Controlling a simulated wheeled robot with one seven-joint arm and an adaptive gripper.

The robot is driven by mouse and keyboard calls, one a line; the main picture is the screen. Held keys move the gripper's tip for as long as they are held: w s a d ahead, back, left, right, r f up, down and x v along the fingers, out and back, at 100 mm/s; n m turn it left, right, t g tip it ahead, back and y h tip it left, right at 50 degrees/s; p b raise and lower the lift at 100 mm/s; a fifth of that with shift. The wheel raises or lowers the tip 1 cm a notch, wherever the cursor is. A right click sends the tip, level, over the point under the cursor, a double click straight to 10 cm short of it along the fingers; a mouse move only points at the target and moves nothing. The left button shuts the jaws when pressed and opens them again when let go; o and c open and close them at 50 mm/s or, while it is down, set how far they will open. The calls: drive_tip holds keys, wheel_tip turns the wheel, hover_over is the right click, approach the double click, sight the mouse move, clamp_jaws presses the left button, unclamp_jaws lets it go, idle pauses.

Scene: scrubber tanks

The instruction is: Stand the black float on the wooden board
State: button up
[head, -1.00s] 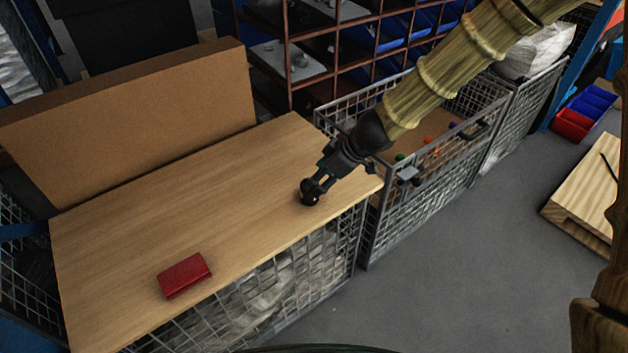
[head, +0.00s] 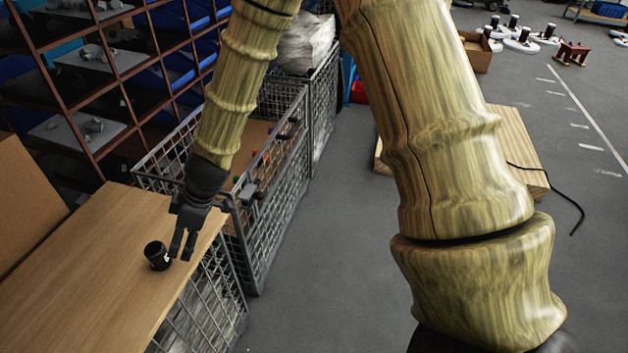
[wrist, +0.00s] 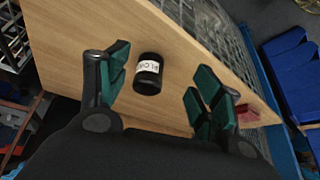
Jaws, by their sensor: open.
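The black float (head: 157,256) is a short dark cylinder with a white label. In the wrist view the float (wrist: 147,74) appears between the spread green-padded fingers of my gripper (wrist: 158,68), nearer the left finger. Its label is partly readable. Clear board shows around it, and no finger visibly grips it.
A wire-mesh cage (head: 265,190) with small coloured items stands right of the board. A brown panel (head: 25,205) and a shelf rack (head: 95,75) stand behind. A red box (wrist: 246,113) shows in the wrist view. A wooden pallet (head: 510,145) lies on the grey floor at right.

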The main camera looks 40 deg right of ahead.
drive_tip(key=s+d+f+m+g+h, duration=0.1)
drive_tip(key=s+d+f+m, duration=0.1)
drive_tip(key=s+d+f, duration=0.3)
drive_tip(key=s+d+f+m+h, duration=0.1)
drive_tip(key=s+f, duration=0.2)
drive_tip(key=f, duration=0.4)
drive_tip(key=s+d+f+m+h, duration=0.1)
drive_tip(key=s+d+f+m, duration=0.2)
drive_tip(key=s+f, duration=0.2)
drive_tip(key=s+d+f+m+g+h, duration=0.1)
drive_tip(key=s+d+f+m, duration=0.2)
drive_tip(key=s, duration=0.9)
drive_tip(key=s+d+f+m, duration=0.3)
drive_tip(key=s+f, duration=0.5)
drive_tip(key=shift+s+f+h, duration=0.3)
drive_tip(key=shift+s+h, duration=0.1)
